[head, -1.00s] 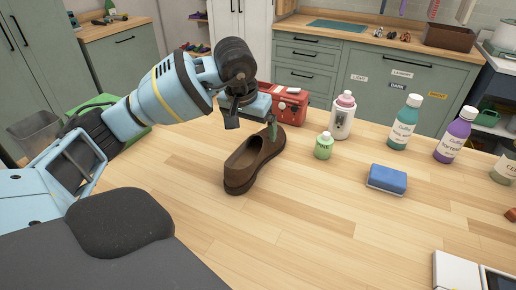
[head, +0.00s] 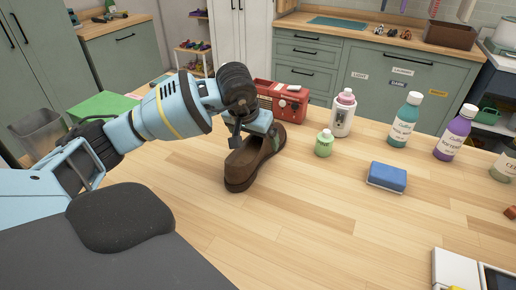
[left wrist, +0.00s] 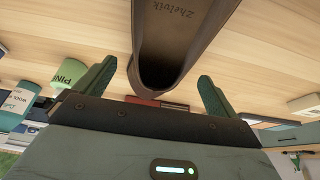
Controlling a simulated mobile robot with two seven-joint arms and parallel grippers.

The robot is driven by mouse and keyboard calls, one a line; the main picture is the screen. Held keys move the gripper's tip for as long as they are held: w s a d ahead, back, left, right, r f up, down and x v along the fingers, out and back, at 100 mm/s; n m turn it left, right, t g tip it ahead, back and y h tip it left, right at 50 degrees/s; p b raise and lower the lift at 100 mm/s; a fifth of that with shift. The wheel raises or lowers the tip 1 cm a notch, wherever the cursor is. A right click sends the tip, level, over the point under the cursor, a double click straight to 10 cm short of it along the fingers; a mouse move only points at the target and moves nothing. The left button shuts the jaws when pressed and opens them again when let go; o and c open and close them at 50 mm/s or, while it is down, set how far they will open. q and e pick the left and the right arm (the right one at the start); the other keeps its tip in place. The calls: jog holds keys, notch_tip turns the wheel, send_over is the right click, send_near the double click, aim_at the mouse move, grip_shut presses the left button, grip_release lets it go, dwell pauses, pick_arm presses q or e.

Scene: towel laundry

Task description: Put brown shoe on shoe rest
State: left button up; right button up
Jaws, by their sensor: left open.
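The brown shoe (head: 240,182) stands sole down on the wooden table, its heel end toward me and its toe toward the red box. My left gripper (head: 254,142) is open over the shoe's far part, one finger at each side. In the left wrist view the brown shoe (left wrist: 180,22) lies between the spread fingers of the left gripper (left wrist: 157,72), with a gap at each side. No shoe rest can be made out for certain; a small rack with shoes (head: 190,46) stands on the floor at the back. My right gripper is out of view.
A red box (head: 291,99) stands just behind the shoe. A green bottle (head: 324,145), a white bottle (head: 342,115) and a blue sponge (head: 387,177) are to its right. A green box (head: 104,106) is behind my left arm. The table's front middle is clear.

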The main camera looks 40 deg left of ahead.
aim_at(257, 143)
pick_arm(q)
jog(key=shift+x, duration=1.55)
jog(key=shift+w, duration=0.1)
jog(key=shift+r, duration=0.1)
jog(key=c, duration=1.4)
jog(key=shift+c, duration=0.2)
jog(key=shift+r, duration=0.1)
jog(key=shift+r, duration=0.45)
notch_tip(257, 143, up, 2)
jog(key=shift+w+r, duration=0.1)
jog(key=shift+r, duration=0.1)
jog(key=s+d+r+b, duration=0.1)
jog(key=s+d, duration=0.8)
jog(key=s, duration=0.4)
jog(key=shift+r+b, duration=0.25)
jog(key=shift+b, duration=0.05)
